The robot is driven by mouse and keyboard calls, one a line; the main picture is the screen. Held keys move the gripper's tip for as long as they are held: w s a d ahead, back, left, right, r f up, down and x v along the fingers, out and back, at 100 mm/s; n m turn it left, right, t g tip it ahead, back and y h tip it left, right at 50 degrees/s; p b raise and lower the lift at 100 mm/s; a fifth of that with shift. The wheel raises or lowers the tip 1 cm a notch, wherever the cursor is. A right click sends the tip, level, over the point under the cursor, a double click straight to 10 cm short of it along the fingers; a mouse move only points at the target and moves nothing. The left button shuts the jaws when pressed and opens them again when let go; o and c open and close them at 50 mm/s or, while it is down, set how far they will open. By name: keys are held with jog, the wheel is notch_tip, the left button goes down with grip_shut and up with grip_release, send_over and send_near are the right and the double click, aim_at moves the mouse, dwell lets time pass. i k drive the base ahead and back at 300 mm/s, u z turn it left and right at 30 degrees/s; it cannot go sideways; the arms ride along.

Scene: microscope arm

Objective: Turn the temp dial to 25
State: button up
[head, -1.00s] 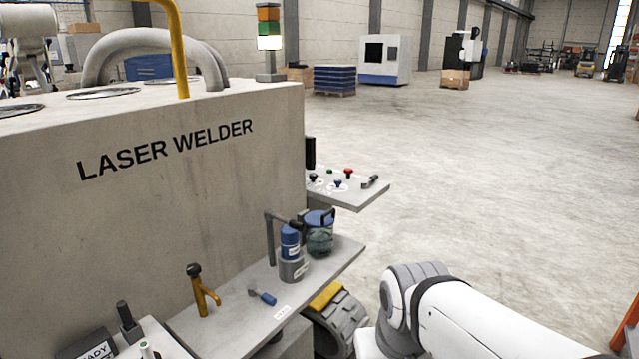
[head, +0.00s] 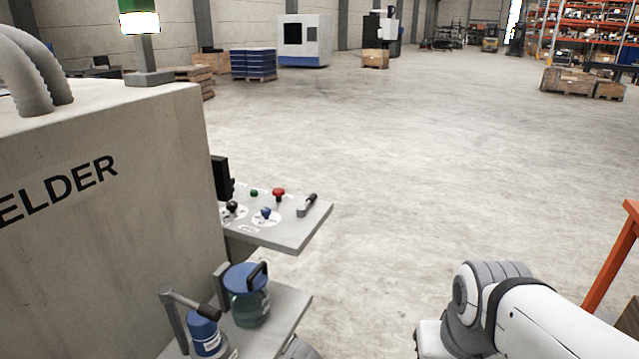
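A small grey control panel (head: 300,229) sticks out from the right side of the laser welder. On it are a black knob (head: 232,207) and a blue knob (head: 266,212), each on a white round scale. Their markings are too small to read, so I cannot tell which is the temp dial or where it points. A red button (head: 279,194), a green button (head: 254,193) and a lever (head: 307,205) are also on the panel. Part of my white arm shows at the lower right, apart from the panel; my gripper is out of view.
The laser welder (head: 100,230) fills the left. A lower shelf (head: 290,308) carries a blue-lidded jar (head: 248,295) and a blue canister (head: 204,332) beside a bracket with a handle. An orange frame (head: 612,260) stands at the right. The floor beyond the panel is clear.

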aim_at(266, 212)
jog(key=u, duration=0.1)
jog(key=i, duration=1.4)
jog(key=u, duration=0.7)
jog(key=k, duration=0.85)
jog(key=u, duration=0.2)
jog(key=i, duration=0.9)
jog(key=z, duration=0.1)
